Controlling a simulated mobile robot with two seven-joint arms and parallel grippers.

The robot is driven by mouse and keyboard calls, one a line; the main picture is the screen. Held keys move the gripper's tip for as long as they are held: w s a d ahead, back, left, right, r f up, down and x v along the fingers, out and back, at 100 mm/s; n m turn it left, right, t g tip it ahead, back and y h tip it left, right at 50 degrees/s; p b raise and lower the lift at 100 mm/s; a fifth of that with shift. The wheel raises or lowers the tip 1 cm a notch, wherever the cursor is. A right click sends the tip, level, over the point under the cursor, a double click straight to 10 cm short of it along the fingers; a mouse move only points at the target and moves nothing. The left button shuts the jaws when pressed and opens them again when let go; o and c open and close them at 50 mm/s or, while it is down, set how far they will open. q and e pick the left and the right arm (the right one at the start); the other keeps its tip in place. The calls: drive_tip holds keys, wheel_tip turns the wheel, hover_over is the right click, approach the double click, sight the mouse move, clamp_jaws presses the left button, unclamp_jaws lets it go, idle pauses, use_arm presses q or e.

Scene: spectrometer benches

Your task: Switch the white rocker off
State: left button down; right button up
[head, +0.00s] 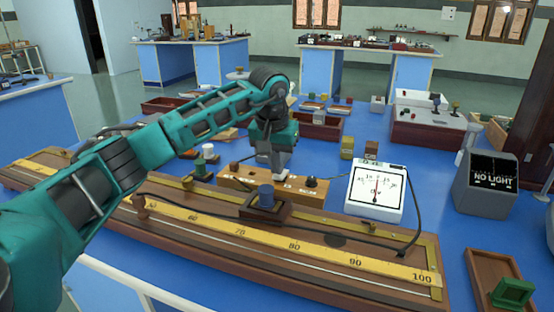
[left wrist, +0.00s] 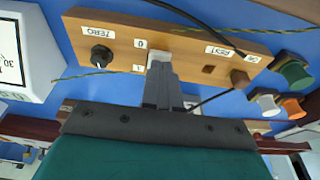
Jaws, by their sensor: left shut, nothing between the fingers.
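The white rocker (left wrist: 158,57) is on the long wooden control box (left wrist: 112,32), beside small labels reading 0 and 1. In the head view the wooden control box (head: 235,184) stands behind the long scale. My left gripper (head: 280,168) reaches down over the box. In the left wrist view its shut fingertips (left wrist: 161,70) are at the rocker and cover part of it. They look touching or very close; I cannot tell which. The rocker's tilt is hidden. A black knob (left wrist: 101,55) by the ZERO label is on the same box. My right gripper is not in view.
A white dial meter (head: 376,188) stands right of the box, with a black cable nearby. The wooden bench with a yellow scale (head: 240,232) lies in front. A dark NO LIGHT box (head: 485,185) is at right. Several colored spools (left wrist: 290,75) lie by the control box.

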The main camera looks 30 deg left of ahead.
use_arm(q)
drive_tip(key=shift+s+f+t+b, duration=0.2)
drive_tip(key=shift+f+t+b, duration=0.3)
drive_tip(key=shift+f+b, duration=0.25)
drive_tip(key=shift+s+r, duration=0.1)
drive_tip(key=shift+r, duration=0.25)
drive_tip(key=shift+p, duration=0.3)
drive_tip(key=shift+w+r+p, duration=0.25)
drive_tip(key=shift+w+p, duration=0.05)
drive_tip(key=shift+w, duration=0.15)
drive_tip(key=shift+w+a, duration=0.15)
drive_tip(key=shift+w, duration=0.2)
